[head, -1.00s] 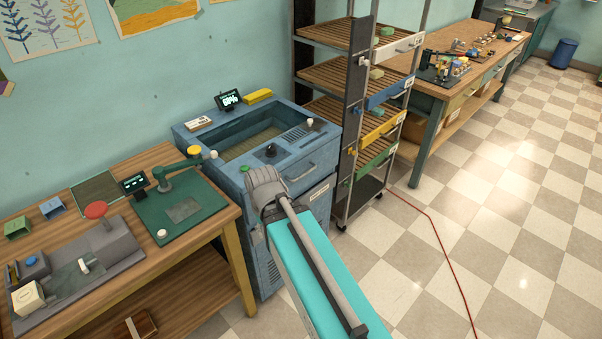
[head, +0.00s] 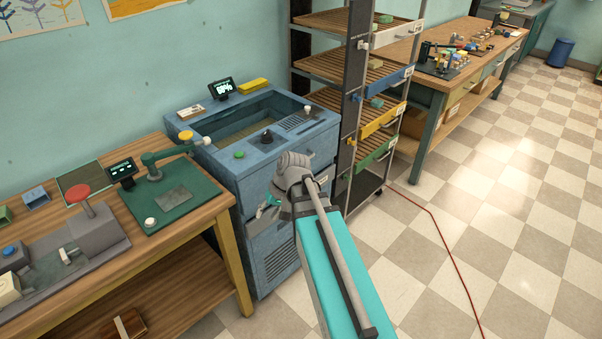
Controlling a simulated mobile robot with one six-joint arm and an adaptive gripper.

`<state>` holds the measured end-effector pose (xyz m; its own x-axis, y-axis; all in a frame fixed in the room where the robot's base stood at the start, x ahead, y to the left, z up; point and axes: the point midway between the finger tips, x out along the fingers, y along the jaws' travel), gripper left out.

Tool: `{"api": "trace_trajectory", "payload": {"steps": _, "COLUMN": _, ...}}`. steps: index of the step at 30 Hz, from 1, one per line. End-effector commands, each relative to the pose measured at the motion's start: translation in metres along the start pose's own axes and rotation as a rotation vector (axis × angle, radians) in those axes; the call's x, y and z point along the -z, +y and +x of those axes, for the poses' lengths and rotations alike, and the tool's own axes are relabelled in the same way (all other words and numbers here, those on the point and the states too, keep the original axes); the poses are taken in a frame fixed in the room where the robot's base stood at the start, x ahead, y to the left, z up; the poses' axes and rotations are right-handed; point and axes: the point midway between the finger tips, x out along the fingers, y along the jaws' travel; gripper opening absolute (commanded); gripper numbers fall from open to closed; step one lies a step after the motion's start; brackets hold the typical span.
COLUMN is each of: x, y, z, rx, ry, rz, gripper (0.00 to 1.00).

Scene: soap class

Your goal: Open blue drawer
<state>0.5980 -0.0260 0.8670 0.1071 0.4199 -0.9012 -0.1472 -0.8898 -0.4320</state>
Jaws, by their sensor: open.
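A blue drawer front (head: 385,88) with a pale handle and a small label sits in the open rack, below the white drawer (head: 395,36) and above the yellow drawer (head: 380,122). It looks flush with the rack's front, but I cannot tell for certain that it is fully shut. A blue knob (head: 356,98) is on the post beside it. My gripper (head: 267,207) is open, with its fingers in front of the blue cabinet, lower and to the left of the blue drawer. It is apart from the rack, and I see nothing in it.
The blue cabinet (head: 265,255) with a basin top stands left of the rack. A green drawer (head: 376,156) is lowest in the rack. A wooden bench (head: 190,220) with devices fills the left. The checkered floor (head: 490,210) at right is clear except for a red cable (head: 455,248).

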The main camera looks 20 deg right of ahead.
Motion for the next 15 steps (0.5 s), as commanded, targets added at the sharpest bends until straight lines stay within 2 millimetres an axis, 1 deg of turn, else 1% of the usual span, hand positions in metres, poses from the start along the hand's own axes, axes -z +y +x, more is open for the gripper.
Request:
{"api": "trace_trajectory", "payload": {"steps": 1, "x": 0.011, "y": 0.012, "z": 0.013, "rx": 0.047, "ry": 0.015, "rz": 0.020, "gripper": 0.51}}
{"api": "trace_trajectory", "payload": {"steps": 4, "x": 0.027, "y": 0.024, "z": 0.019, "rx": 0.148, "ry": 0.047, "rz": 0.054, "gripper": 0.51}}
{"api": "trace_trajectory", "payload": {"steps": 10, "x": 0.059, "y": 0.051, "z": 0.023, "rx": 0.347, "ry": 0.122, "rz": 0.117, "gripper": 0.51}}
{"api": "trace_trajectory", "payload": {"steps": 15, "x": 0.085, "y": 0.081, "z": 0.018, "rx": 0.516, "ry": 0.197, "rz": 0.166, "gripper": 0.51}}
